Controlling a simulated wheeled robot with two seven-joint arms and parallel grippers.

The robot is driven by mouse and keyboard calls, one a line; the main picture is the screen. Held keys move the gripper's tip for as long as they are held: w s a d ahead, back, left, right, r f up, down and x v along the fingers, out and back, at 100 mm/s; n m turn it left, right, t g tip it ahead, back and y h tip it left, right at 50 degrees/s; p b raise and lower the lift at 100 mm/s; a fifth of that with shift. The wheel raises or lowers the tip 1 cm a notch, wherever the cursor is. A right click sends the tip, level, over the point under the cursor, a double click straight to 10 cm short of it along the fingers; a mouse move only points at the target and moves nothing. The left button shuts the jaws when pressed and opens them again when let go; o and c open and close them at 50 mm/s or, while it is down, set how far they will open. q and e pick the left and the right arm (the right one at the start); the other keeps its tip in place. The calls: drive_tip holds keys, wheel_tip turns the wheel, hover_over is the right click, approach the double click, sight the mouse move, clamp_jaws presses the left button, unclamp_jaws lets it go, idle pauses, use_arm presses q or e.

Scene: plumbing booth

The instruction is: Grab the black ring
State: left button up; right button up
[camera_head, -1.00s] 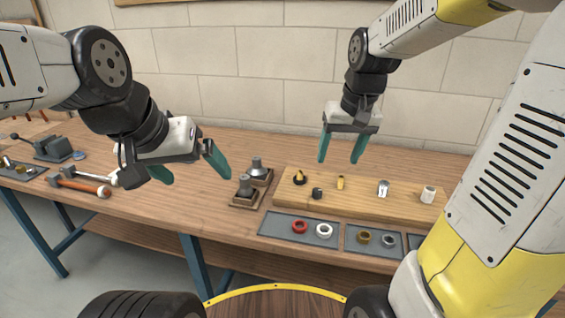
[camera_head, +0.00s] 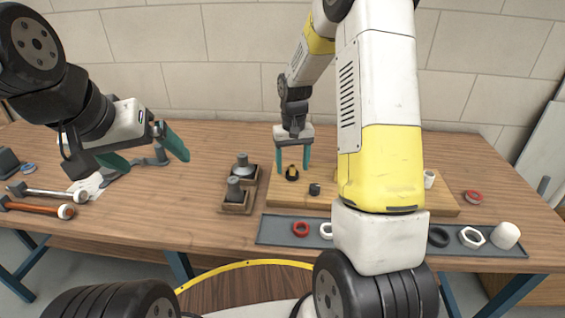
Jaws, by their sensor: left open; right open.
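A black ring (camera_head: 438,237) lies in the grey tray (camera_head: 281,238) at the right, just right of my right arm. On the wooden board (camera_head: 375,206) a black ring-like base (camera_head: 292,178) has a brass-coloured piece standing up in its middle. My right gripper (camera_head: 293,172) is open, and in the picture its two green fingers stand on either side of this piece. Whether they touch it cannot be told. My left gripper (camera_head: 155,160) is open and empty, above the left part of the table. My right arm hides the middle of the board and tray.
A small dark cylinder (camera_head: 315,189) stands close right of the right gripper. A red ring (camera_head: 301,229), a white hex nut (camera_head: 472,237) and a white cap (camera_head: 506,235) are in the tray. Two wooden blocks with grey fittings (camera_head: 236,193) stand left of the board. Wrenches (camera_head: 40,208) lie far left.

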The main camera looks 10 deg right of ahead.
drive_tip(key=shift+f, duration=1.25)
clamp_jaws()
drive_tip(key=shift+r, duration=0.1)
